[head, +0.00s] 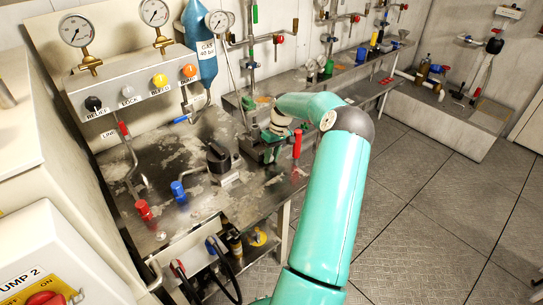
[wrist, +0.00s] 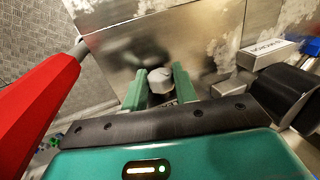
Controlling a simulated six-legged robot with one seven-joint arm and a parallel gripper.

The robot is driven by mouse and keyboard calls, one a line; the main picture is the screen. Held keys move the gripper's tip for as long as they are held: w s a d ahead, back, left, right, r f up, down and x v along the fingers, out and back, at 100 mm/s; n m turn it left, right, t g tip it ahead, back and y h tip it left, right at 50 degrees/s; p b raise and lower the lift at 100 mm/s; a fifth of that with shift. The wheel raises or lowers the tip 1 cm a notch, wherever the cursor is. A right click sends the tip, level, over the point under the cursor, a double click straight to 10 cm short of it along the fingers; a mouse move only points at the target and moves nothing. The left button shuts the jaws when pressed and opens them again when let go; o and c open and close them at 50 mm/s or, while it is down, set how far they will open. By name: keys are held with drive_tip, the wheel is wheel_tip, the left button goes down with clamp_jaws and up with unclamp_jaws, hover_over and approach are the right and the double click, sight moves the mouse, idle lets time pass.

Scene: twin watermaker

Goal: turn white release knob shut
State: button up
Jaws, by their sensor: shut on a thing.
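The white release knob (wrist: 160,80) shows in the wrist view as a small pale round knob between the two green fingers of my gripper (wrist: 158,88). One finger is on each side of it, and my gripper is shut on it. The knob sits low over a shiny metal bench top. In the head view my gripper (head: 266,150) is at the bench's right part, beyond the bend of my arm. I cannot make out the knob there; my gripper and wrist hide it. Its turn angle is not clear.
A red lever handle (wrist: 42,95) rises close on the left in the wrist view, and at the bench edge in the head view (head: 297,143). A black cylinder (wrist: 286,92) and a labelled block (wrist: 264,53) stand to the right. A gauge panel (head: 130,80) stands behind the bench.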

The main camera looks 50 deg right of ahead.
drive_tip(key=o, duration=1)
drive_tip(key=shift+r, duration=0.15)
drive_tip(key=v, duration=1.3)
drive_tip(key=shift+r, duration=0.35)
